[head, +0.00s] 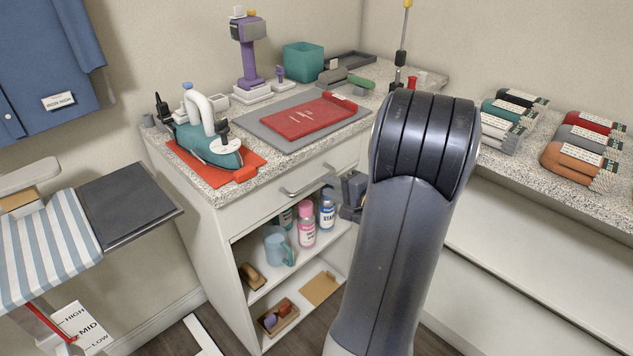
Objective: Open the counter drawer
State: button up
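The counter drawer (262,208) is the pale front panel just under the speckled countertop, and it looks flush with the cabinet. Its grey bar handle (304,181) runs across the middle of the panel. My gripper (338,187) shows as dark grey parts at the right end of the handle, in front of the cabinet. My large grey arm link hides part of it and the right side of the cabinet. I cannot tell whether the fingers touch the handle or how far apart they are.
A teal iron (208,147) stands on an orange mat on the countertop (222,192). The open shelves below hold a blue mug (278,246), a pink-capped bottle (306,225) and a wooden box (279,318). A striped ironing board (45,235) stands at left. Folded cloths lie on the right counter.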

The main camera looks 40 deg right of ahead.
aim_at(318, 182)
jog(key=x, duration=0.5)
jog(key=shift+w+a, duration=0.1)
jog(key=shift+c, duration=0.6)
grip_shut()
